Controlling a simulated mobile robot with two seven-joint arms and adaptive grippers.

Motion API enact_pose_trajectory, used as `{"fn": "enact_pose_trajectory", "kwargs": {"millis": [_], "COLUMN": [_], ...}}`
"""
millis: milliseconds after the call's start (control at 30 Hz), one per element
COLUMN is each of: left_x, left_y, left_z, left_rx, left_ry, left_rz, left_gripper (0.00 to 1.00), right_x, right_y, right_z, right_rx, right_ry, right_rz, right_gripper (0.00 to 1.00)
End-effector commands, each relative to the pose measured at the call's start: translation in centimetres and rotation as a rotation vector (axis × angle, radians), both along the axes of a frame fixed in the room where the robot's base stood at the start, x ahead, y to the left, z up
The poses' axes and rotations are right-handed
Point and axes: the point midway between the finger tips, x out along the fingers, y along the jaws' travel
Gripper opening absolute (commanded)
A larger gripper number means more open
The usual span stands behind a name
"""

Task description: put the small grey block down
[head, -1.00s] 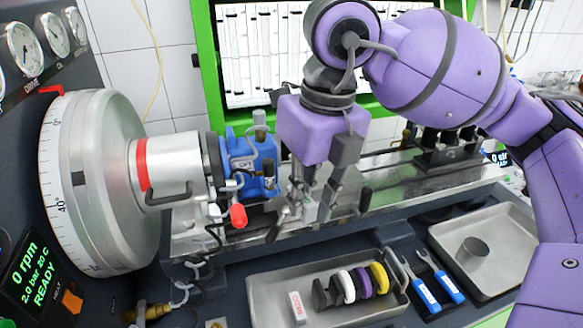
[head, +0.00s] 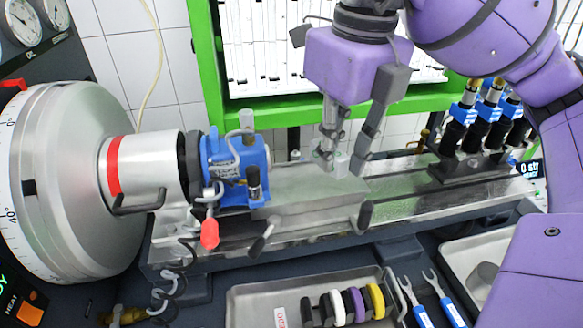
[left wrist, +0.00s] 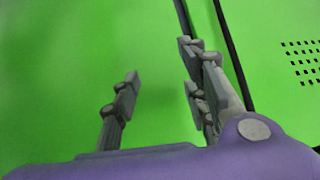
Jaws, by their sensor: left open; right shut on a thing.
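My right gripper (head: 342,162) comes down from the top in the head view. Its fingers are shut on the small grey block (head: 341,165), a little pale piece between the fingertips. The block is over the metal bench rail, right of the blue pump (head: 236,168). I cannot tell whether it touches the surface behind it. My left gripper (left wrist: 160,85) shows only in the left wrist view. Its two fingers stand apart with nothing between them, in front of a green panel.
The metal bench rail (head: 400,208) is largely clear right of the pump. A tray (head: 250,295) with coloured rings stands in front, beside blue-handled wrenches (head: 450,312). Black and blue injectors (head: 465,125) stand at the right.

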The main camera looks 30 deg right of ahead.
Motion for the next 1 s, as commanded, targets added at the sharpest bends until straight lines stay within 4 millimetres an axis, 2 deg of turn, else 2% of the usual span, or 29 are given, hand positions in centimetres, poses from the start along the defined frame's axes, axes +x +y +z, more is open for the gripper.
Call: {"fn": "enact_pose_trajectory", "kwargs": {"millis": [367, 500, 633, 867, 1000], "left_x": [-0.2, -0.1, 0.0, 0.0, 0.1], "left_y": [0.2, 0.2, 0.2, 0.2, 0.1], "left_z": [-0.1, -0.1, 0.0, 0.1, 0.2], "left_rx": [0.004, 0.004, 0.003, 0.003, 0.002], "left_ry": [0.004, 0.002, 0.0, -0.002, -0.004], "left_rz": [0.0, 0.0, 0.0, 0.0, 0.0], "left_gripper": [0.41, 0.41, 0.41, 0.41, 0.41], "right_x": [6.2, 7.9, 9.0, 9.8, 10.1], "right_y": [-5.7, -7.2, -8.1, -8.8, -9.1], "right_z": [-3.9, -6.6, -8.2, -9.4, -11.3], "right_rx": [-0.003, -0.005, -0.005, -0.005, -0.005], "right_ry": [0.007, 0.007, 0.003, 0.001, 0.004], "right_rz": [-0.008, -0.004, -0.002, -0.001, -0.001], "right_gripper": [0.0, 0.0, 0.0, 0.0, 0.0]}}
